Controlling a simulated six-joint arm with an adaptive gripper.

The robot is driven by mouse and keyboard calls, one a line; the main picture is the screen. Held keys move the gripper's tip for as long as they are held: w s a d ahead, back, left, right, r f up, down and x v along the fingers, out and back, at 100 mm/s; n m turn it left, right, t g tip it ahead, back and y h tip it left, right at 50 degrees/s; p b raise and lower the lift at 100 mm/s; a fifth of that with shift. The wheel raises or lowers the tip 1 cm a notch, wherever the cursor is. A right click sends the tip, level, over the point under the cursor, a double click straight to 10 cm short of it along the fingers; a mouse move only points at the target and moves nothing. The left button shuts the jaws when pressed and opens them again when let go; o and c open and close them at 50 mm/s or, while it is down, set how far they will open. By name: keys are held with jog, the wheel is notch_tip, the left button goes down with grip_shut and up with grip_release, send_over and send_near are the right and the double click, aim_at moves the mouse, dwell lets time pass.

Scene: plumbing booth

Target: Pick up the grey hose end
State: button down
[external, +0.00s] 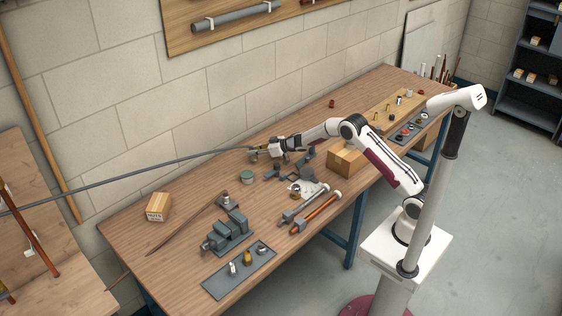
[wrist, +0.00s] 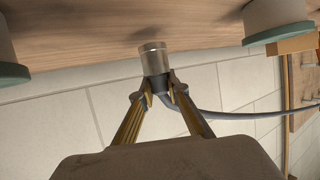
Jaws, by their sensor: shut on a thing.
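The grey hose (external: 120,174) runs as a long line from the left edge of the external view to my gripper (external: 256,152), above the back of the workbench (external: 130,232). In the wrist view, my gripper (wrist: 156,90) has its two gold fingers closed around the grey hose end (wrist: 153,58). A silvery metal sleeve tips it and sticks out past the fingertips. The grey hose (wrist: 240,116) bends away to the right behind the fingers.
A vise (external: 228,232), a grey tray with fittings (external: 212,288), two pipe wrenches (external: 318,213) and a small wooden box (external: 158,207) are on the bench. A wooden block (external: 345,160) stands near my arm. The block wall is close behind.

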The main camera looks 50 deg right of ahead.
notch_tip(320, 180, up, 8)
jog(key=shift+f, duration=0.1)
dwell(0.4)
jog(key=shift+d, duration=0.1)
dwell(0.4)
